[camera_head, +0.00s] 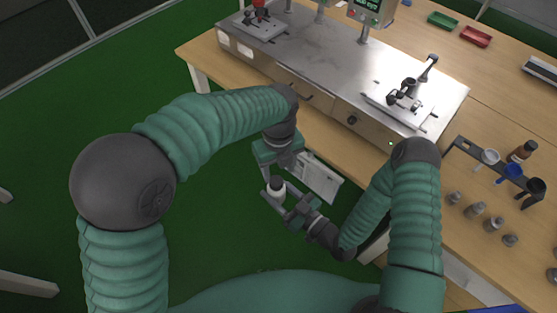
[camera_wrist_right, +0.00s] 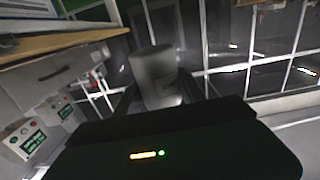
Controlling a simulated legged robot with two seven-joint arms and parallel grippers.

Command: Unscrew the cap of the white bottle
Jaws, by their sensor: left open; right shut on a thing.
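The white bottle (camera_head: 277,193) with a dark cap (camera_head: 277,183) is held in the air in front of the table. My right gripper (camera_head: 281,197), coming from the lower right, is shut on the bottle. In the right wrist view, a pale grey cylinder (camera_wrist_right: 155,70), apparently the bottle, stands between the dark fingers. My left gripper (camera_head: 273,172) is open just beyond and above the bottle, close to the cap. Its fingertips are partly hidden, and I cannot tell whether they touch the cap.
The wooden table (camera_head: 490,80) carries a metal test bench (camera_head: 330,65). At right stand a dark rack (camera_head: 490,168) with cups, a brown bottle (camera_head: 523,150) and several small grey containers. A pale panel (camera_head: 320,180) is just right of the grippers. Green floor lies below.

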